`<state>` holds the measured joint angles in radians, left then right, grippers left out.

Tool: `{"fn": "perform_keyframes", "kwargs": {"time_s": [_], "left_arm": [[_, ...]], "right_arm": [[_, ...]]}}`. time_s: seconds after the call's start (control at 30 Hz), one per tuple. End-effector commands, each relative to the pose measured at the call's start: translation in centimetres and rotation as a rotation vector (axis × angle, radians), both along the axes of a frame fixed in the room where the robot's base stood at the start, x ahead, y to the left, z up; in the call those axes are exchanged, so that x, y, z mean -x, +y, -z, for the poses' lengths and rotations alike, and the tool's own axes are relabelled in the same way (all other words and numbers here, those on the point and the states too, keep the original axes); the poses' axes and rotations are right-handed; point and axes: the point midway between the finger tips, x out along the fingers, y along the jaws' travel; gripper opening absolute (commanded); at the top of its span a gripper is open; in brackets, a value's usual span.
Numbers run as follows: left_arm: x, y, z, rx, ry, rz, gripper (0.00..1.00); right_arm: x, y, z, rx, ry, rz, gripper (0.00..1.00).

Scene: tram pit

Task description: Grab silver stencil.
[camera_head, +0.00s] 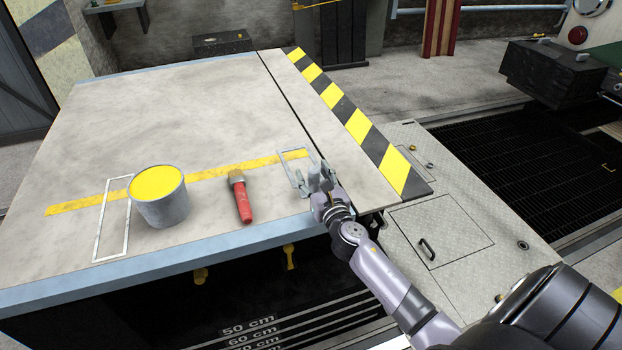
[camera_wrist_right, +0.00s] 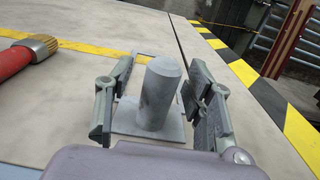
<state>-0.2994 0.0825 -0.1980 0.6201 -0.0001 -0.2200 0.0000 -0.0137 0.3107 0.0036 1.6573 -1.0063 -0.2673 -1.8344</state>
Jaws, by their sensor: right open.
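The silver stencil, a flat grey plate (camera_wrist_right: 125,120) with an upright grey cylindrical handle (camera_wrist_right: 157,92), lies on the tabletop in the right wrist view. In the head view its pale rectangular edge (camera_head: 286,172) shows near the table's front right, with the handle largely hidden by my gripper. My right gripper (camera_head: 314,178) is open. Its two fingers stand on either side of the handle in the wrist view, with gaps showing on both sides. My left gripper is not in view.
A grey table (camera_head: 180,100) holds a bucket of yellow paint (camera_head: 163,205), a red-handled brush (camera_head: 241,199) and a white rectangular outline (camera_head: 99,235). A yellow line (camera_head: 225,170) crosses it. A black-and-yellow strip (camera_head: 358,125) marks its right edge. The tabletop's back is clear.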

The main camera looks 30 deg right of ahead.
Motion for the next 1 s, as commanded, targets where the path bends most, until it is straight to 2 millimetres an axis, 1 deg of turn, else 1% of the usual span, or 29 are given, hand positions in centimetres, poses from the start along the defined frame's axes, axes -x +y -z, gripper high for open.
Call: {"fn": "perform_keyframes", "kwargs": {"time_s": [0.07,0.27,0.9,1.0], "left_arm": [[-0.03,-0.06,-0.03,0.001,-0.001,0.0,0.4],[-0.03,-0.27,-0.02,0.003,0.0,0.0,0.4],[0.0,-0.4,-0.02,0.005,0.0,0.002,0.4],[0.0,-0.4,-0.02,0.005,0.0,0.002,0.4]], "right_arm": [[-0.29,-0.06,0.04,-0.001,0.001,0.0,0.49],[-0.28,-0.07,0.06,-0.001,0.001,0.0,0.48],[-0.25,-0.06,0.05,-0.001,0.001,0.0,0.05],[-0.25,-0.06,0.05,-0.001,0.001,0.0,0.0]]}}
